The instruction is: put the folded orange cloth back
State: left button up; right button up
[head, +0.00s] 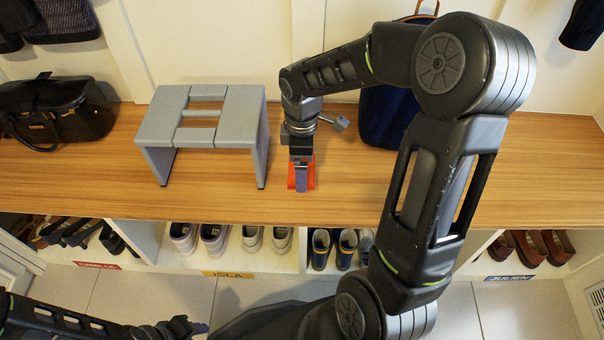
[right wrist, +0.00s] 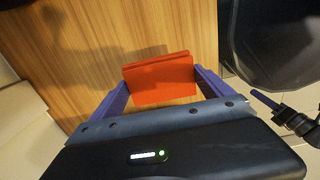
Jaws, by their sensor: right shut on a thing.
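The folded orange cloth (head: 311,172) is at the wooden bench top (head: 400,190), right of the grey step stool. My right gripper (head: 301,180) points down at it, and one purple finger shows in front of the cloth. In the right wrist view the orange cloth (right wrist: 160,82) sits between the two purple fingers, which are shut on its sides. I cannot tell whether it touches the bench or hangs just above it. My left gripper (head: 192,327) is low at the left, in front of the bench and away from the cloth; its jaw opening is unclear.
A grey step stool (head: 205,130) stands left of the cloth. A dark blue bag (head: 388,115) is behind my right arm, and a black handbag (head: 55,110) is at the far left. Labelled shoe cubbies (head: 228,274) are below. Bench right of the arm is clear.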

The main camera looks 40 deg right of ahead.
jog(key=shift+f+b, duration=0.5)
jog(key=shift+f, duration=1.4)
jog(key=shift+f, duration=0.1)
jog(key=o, duration=1.2)
notch_tip(320, 180, up, 11)
jog(key=p, duration=0.4)
jog(key=shift+r, duration=0.65)
